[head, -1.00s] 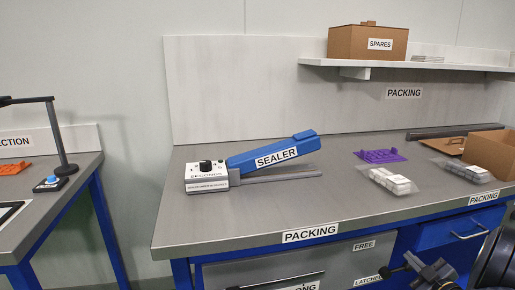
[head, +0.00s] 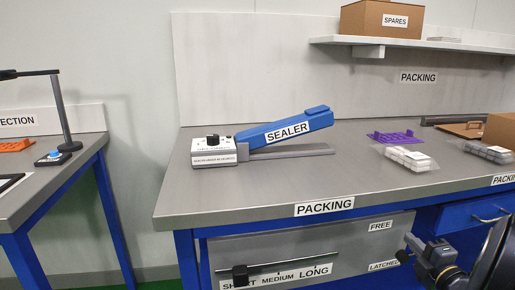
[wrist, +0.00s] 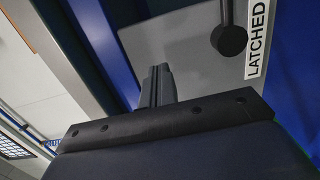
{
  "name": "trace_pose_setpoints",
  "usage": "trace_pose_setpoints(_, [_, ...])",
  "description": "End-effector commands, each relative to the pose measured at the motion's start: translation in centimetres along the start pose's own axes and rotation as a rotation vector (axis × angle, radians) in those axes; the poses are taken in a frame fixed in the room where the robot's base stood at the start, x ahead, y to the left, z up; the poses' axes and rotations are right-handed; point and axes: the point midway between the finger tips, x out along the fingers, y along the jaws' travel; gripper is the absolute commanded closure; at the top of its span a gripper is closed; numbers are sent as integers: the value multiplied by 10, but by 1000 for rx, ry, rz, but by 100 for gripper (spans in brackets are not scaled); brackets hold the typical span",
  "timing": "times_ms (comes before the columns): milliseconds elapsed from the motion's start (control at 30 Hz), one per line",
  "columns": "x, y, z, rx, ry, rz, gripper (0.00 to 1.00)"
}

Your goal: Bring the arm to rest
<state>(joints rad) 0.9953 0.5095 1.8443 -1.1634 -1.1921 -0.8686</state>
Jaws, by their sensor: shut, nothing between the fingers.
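My gripper (head: 413,241) is at the lower right of the head view, in front of the bench's grey front panel. In the wrist view its two fingers (wrist: 158,84) are together with nothing between them. My dark arm extends from it to the right edge of the head view. A black round knob (wrist: 229,40) beside the LATCHED label (wrist: 257,40) shows ahead of the fingers in the wrist view. The fingers look apart from the knob, but the depth gap is hard to tell.
The packing bench (head: 240,205) carries a blue sealer (head: 285,132), a purple tray (head: 395,138) and bagged white parts (head: 410,158). A blue drawer (head: 465,215) is close to my gripper. A slider knob (head: 240,274) sits above SHORT, MEDIUM, LONG. Floor shows between the benches.

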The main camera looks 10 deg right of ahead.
Motion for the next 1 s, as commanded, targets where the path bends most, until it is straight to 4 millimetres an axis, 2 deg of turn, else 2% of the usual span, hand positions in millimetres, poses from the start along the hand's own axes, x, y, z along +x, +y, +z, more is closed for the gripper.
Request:
trace_pose_setpoints(200, [-1, -5, -11, -135, -1, 7, 100])
trace_pose_setpoints(400, [-1, -4, -15, -190, -1, 10, 100])
trace_pose_setpoints(767, [-1, -4, -16, -191, -1, 10, 100])
trace_pose_setpoints(1000, [1, -5, -25, -176, -4, 5, 100])
